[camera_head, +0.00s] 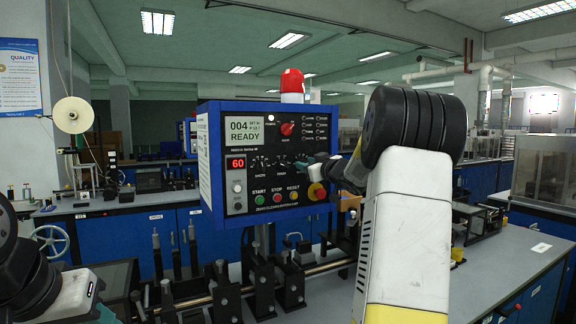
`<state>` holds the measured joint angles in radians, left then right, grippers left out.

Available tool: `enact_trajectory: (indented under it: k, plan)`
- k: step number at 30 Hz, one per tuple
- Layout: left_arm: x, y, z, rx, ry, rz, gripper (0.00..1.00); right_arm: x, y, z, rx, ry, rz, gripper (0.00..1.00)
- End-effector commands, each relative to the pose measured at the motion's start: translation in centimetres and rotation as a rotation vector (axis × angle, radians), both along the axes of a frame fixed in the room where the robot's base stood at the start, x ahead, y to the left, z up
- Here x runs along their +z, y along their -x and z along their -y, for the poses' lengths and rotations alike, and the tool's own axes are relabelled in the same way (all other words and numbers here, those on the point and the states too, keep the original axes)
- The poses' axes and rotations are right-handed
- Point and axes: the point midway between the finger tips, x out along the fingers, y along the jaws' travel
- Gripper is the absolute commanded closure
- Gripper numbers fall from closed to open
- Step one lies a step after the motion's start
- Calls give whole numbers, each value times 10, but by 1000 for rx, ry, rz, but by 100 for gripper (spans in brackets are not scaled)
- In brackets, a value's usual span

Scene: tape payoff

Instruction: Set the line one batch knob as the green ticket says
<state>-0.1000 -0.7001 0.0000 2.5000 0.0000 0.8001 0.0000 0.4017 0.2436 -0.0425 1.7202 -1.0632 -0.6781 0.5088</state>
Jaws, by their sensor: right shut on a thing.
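The blue control panel (264,158) stands upright in the middle. Its grey screen (244,135) reads "004 READY" and a red display (236,163) reads "60". A red knob (288,129) sits in its upper right. A row of small black controls (265,166) runs across its middle. My right gripper (308,166) reaches the right end of that row and is shut on what looks like a small knob there, mostly hidden by the fingers. Which line it serves is too small to read. My left arm shows at the lower left; its gripper is out of view. I cannot make out a green ticket.
Green, red and yellow buttons (277,198) line the panel's bottom, with a red emergency stop (317,191) close below my right gripper. A red beacon (292,82) tops the panel. Black clamps on rails (260,285) stand below.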

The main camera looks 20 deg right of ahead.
Motion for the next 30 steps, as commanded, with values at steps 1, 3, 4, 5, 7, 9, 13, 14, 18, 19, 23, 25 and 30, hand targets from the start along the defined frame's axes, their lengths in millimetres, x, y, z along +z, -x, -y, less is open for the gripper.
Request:
enact_trajectory:
  k: [1,3,4,5,7,9,13,14,18,19,23,25,30]
  plan:
    - [0,0,0,0,0,0,64,0,0,0,0,12,2,100]
    - [0,0,0,0,0,0,64,0,0,0,0,38,5,100]
    - [0,0,0,0,0,0,64,0,0,0,0,52,7,100]
    - [0,0,0,0,0,0,64,0,0,-1,1,67,9,100]
    - [0,0,0,0,0,0,64,0,0,-1,0,111,16,100]
    - [0,0,0,0,0,0,64,0,0,-1,0,162,23,100]
    - [0,0,0,0,0,0,64,-1,0,-1,1,275,38,100]
    - [0,0,0,0,0,0,64,-1,0,-1,1,303,42,100]
    - [0,0,0,0,0,0,64,-1,0,-2,1,437,61,100]
    - [0,0,0,0,0,0,64,-1,0,-2,1,465,65,100]
    - [0,0,0,0,0,0,64,-1,0,-2,1,585,82,100]
    - [0,0,0,0,0,0,64,-2,0,-2,1,648,91,100]
    - [0,0,0,0,0,0,64,-2,1,-3,1,784,110,100]
